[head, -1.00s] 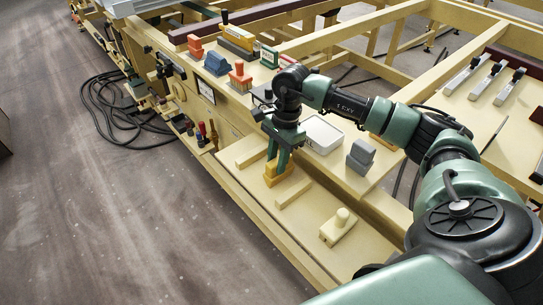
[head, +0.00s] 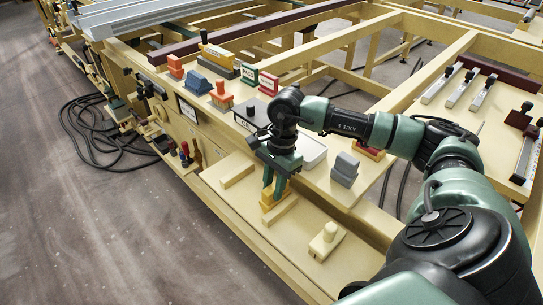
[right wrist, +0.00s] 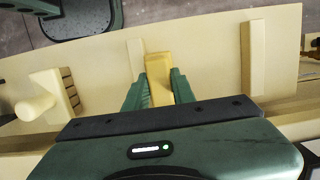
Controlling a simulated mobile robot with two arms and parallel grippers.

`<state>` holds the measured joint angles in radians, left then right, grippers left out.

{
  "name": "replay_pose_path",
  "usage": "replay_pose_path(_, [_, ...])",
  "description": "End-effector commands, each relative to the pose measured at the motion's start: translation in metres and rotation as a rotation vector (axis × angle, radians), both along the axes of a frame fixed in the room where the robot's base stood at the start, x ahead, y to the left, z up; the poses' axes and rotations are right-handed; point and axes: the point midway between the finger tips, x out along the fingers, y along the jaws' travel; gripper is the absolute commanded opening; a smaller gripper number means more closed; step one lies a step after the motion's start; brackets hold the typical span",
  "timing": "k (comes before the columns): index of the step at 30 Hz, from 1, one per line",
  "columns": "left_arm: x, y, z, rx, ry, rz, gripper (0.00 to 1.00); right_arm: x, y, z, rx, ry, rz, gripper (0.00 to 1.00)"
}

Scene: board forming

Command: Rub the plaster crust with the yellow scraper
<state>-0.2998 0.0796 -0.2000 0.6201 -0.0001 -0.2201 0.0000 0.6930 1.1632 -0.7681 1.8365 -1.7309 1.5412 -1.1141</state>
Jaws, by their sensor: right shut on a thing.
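My right gripper (head: 271,186) points down over the pale board (head: 240,204) on the bench, its green fingers shut on the yellow scraper (head: 268,206). In the right wrist view the scraper (right wrist: 158,68) is a yellow block between the fingers (right wrist: 160,90), low at the board. It is close beside one pale strip (head: 279,211); another pale strip (head: 237,176) lies farther off. I cannot make out a distinct plaster crust; whether the scraper touches the surface is unclear. My left gripper is not in view.
A cream block with a knob (head: 326,241) stands on the board's near end. Grey blocks (head: 345,170) and a white-topped box (head: 312,151) are behind the gripper. An orange stamp-like tool (head: 221,96) and a blue one (head: 198,82) stand farther back. Black cable lies on the floor.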

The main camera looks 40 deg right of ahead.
Motion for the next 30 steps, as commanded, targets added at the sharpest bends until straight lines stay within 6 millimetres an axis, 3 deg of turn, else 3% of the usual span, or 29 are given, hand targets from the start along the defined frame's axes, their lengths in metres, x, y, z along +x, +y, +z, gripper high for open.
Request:
replay_pose_path(5, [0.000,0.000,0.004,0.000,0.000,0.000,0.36,-0.005,0.000,0.003,-0.002,0.020,0.003,0.00])
replay_pose_path(21, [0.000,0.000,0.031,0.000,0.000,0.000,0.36,-0.002,0.000,0.057,-0.001,0.010,0.002,0.00])
replay_pose_path(30, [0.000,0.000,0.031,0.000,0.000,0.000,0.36,-0.002,0.000,0.059,-0.001,0.008,0.001,0.00])
